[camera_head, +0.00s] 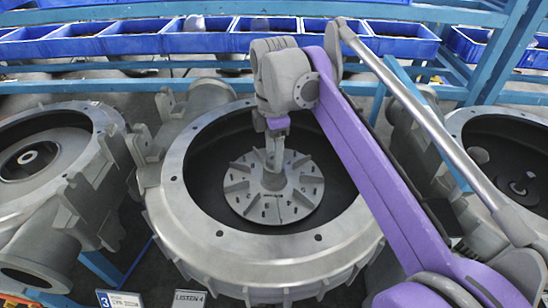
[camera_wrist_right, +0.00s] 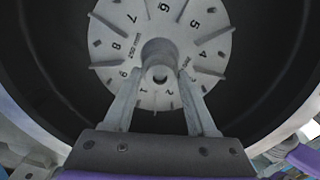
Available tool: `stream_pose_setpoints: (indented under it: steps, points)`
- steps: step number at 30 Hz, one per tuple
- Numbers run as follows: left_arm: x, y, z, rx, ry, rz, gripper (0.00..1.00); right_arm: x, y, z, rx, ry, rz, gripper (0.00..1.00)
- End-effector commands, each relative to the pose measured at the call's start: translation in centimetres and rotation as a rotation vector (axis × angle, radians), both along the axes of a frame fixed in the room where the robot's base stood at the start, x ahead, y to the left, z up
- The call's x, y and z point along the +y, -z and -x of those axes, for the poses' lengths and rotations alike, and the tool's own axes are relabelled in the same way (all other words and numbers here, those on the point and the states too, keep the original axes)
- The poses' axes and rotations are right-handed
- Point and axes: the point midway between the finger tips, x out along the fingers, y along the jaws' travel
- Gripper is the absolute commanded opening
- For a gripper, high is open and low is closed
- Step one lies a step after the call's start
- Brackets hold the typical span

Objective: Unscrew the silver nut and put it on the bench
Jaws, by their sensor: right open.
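The impeller (camera_head: 243,188), a grey finned disc with numbers, sits inside the round blower housing (camera_head: 178,205); its face also shows in the right wrist view (camera_wrist_right: 205,45). At its centre is a round grey hub piece (camera_wrist_right: 158,52) with a dark hole in its near end. I cannot tell the silver nut apart from this hub. My right gripper (camera_head: 273,160) points down over the centre of the impeller. In the right wrist view its two fingers (camera_wrist_right: 160,78) are apart, one on each side of the hub piece; contact cannot be told. My left gripper is not in view.
The housing's rim surrounds my right gripper. Other blower housings stand at left (camera_head: 85,125) and right (camera_head: 480,120). Blue bins (camera_head: 195,42) line a shelf at the back. Label cards (camera_head: 189,300) stand at the front.

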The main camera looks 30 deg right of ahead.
Motion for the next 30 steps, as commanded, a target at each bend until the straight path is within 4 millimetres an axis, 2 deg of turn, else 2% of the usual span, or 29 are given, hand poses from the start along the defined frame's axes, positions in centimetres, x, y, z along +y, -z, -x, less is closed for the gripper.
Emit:
stream_pose_setpoints:
  steps: [18, 22, 28, 30]
  points:
    - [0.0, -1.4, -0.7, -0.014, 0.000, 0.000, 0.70, 0.0, -0.1, 0.0, -0.001, 0.962, 0.000, 0.57]
    - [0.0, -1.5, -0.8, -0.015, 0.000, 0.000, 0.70, 0.0, 0.0, 0.0, 0.000, 1.044, 0.000, 0.57]
    - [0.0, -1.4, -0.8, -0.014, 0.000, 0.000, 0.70, 0.0, 0.0, 0.0, 0.000, 1.050, 0.000, 0.57]
    - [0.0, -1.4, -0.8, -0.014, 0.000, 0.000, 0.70, 0.0, 0.0, 0.0, 0.000, 1.050, 0.000, 0.45]
